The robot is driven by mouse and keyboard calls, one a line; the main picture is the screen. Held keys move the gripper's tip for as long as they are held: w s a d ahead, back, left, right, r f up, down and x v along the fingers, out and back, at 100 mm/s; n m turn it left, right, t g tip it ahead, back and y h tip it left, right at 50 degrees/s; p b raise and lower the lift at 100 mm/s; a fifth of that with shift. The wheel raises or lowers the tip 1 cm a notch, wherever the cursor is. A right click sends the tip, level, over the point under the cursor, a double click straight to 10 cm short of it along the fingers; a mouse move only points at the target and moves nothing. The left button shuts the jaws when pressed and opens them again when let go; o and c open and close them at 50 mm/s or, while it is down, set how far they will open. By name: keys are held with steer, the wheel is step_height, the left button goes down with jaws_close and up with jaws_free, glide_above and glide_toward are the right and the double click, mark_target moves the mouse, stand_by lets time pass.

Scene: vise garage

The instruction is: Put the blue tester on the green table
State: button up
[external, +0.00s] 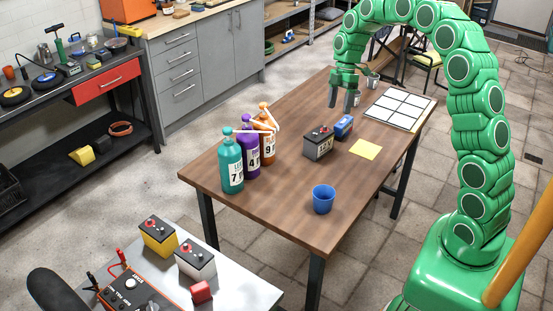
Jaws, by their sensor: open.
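A small blue box-shaped device (345,125), which looks like the blue tester, lies on the brown wooden table (285,222), right behind a grey battery (318,143). My gripper (343,101) hangs fingers down over the table, a little behind and above the blue device. Its fingers are apart and nothing shows between them. I see no table with a clearly green top. The low table (235,290) at the lower left has a pale grey top.
Several bottles (232,165), a blue cup (323,199), a yellow note (365,149) and a white grid tray (399,109) are on the wooden table. Batteries (158,236), a red block (201,291) and an orange-black device (131,290) crowd the pale table.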

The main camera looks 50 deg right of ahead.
steer(key=w+d+f+n, duration=0.25)
steer(key=d+f, duration=0.25)
steer(key=d, duration=0.3)
steer(key=n+t, duration=0.1)
steer(key=n, duration=0.1)
glide_toward(343, 124)
steer(key=shift+y, duration=0.3)
steer(key=f, duration=0.2)
steer(key=w+f, duration=0.1)
steer(key=f, duration=0.1)
steer(key=shift+d, duration=0.25)
steer(key=shift+d+x, duration=0.15)
steer(key=shift+x, duration=1.8)
steer(key=shift+d+x, duration=0.1)
steer(key=shift+x, duration=1.8)
steer(key=shift+s, duration=0.15)
steer(key=c, duration=1.3)
steer(key=shift+o, duration=0.2)
steer(key=shift+r, duration=1.6)
steer(key=shift+s+a+r, duration=0.25)
steer(key=shift+s+r, duration=0.2)
steer(key=s+a+r, duration=0.6)
steer(key=s+r, duration=0.2)
steer(key=s, duration=0.3)
steer(key=shift+s+r, duration=0.2)
steer(key=shift+r, duration=0.2)
